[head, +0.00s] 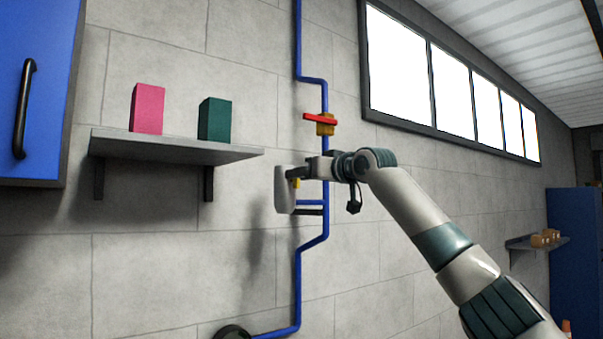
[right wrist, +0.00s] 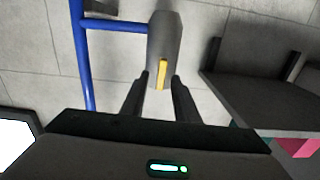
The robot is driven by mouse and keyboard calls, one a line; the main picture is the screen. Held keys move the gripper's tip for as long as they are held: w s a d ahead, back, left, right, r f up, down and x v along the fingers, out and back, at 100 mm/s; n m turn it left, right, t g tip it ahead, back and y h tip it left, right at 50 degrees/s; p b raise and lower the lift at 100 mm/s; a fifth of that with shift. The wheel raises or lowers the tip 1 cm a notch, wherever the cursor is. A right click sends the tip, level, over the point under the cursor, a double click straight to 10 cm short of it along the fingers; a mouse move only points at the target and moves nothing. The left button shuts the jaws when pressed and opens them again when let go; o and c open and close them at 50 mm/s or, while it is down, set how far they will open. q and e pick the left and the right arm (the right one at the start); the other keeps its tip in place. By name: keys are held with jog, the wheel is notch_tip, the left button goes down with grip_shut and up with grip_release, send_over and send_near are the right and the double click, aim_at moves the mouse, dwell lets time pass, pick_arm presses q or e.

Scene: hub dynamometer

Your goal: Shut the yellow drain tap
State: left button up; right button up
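The yellow drain tap (right wrist: 161,73) shows in the right wrist view as a thin yellow lever on a grey rounded body (right wrist: 165,40). In the head view only a small yellow piece (head: 296,183) shows beside the pale body (head: 281,190) on the wall. My right gripper (right wrist: 159,80) is open. Its two dark fingertips stand either side of the lever's lower end, with a gap on each side. In the head view the right gripper (head: 294,174) reaches the tap from the right and partly covers it. My left gripper is not in view.
A blue pipe (head: 298,50) runs down the wall, with a red-handled valve (head: 320,120) above the gripper. A grey shelf (head: 175,147) at left holds a pink box (head: 147,108) and a green box (head: 215,119). A blue cabinet (head: 35,90) hangs further left.

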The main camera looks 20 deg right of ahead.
grip_shut()
jog(key=shift+m, duration=0.5)
jog(key=m+b, duration=0.1)
jog(key=m, duration=0.4)
jog(key=m+b, duration=0.1)
jog(key=m, duration=0.4)
jog(key=d+f+m+b, duration=0.1)
jog(key=m, duration=0.5)
jog(key=shift+w, duration=0.2)
dwell(0.4)
grip_release()
jog(key=shift+d, duration=0.15)
